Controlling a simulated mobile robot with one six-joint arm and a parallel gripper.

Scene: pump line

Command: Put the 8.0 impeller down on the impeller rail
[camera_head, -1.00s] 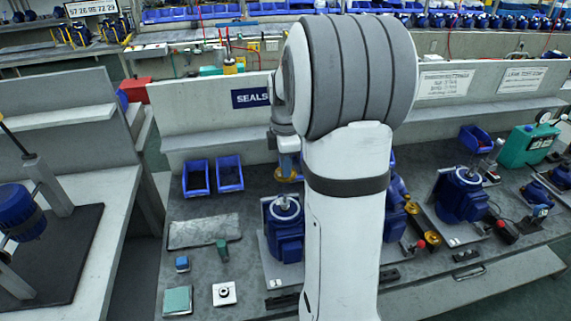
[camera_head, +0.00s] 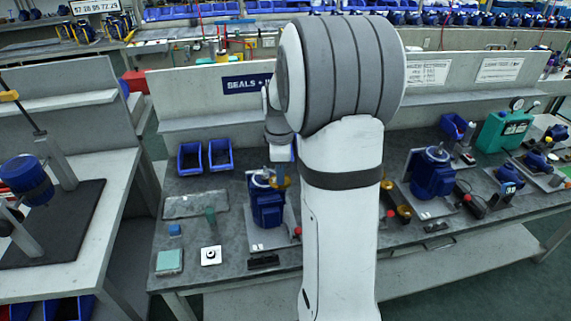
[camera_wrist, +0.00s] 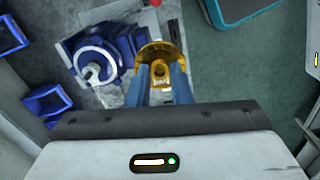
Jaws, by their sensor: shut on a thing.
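My gripper (camera_wrist: 158,85), with two blue fingers, is shut on a brass impeller (camera_wrist: 160,57) in the wrist view. The impeller is a round flanged piece with a central hub; no size mark is legible. In the head view the held impeller (camera_head: 281,183) shows just left of my arm, by the top of a blue pump (camera_head: 268,208). The same pump is left of the fingers in the wrist view (camera_wrist: 103,53). Brass impellers (camera_head: 403,212) sit on the bench just right of my arm, apparently on the impeller rail, which is mostly hidden behind my arm.
Two blue bins (camera_head: 220,154) stand at the bench's back left. Another blue pump (camera_head: 432,174) and a green case (camera_head: 503,130) stand to the right. A grey tray (camera_head: 196,204), a teal block (camera_head: 170,261) and a white square piece (camera_head: 211,255) lie front left.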

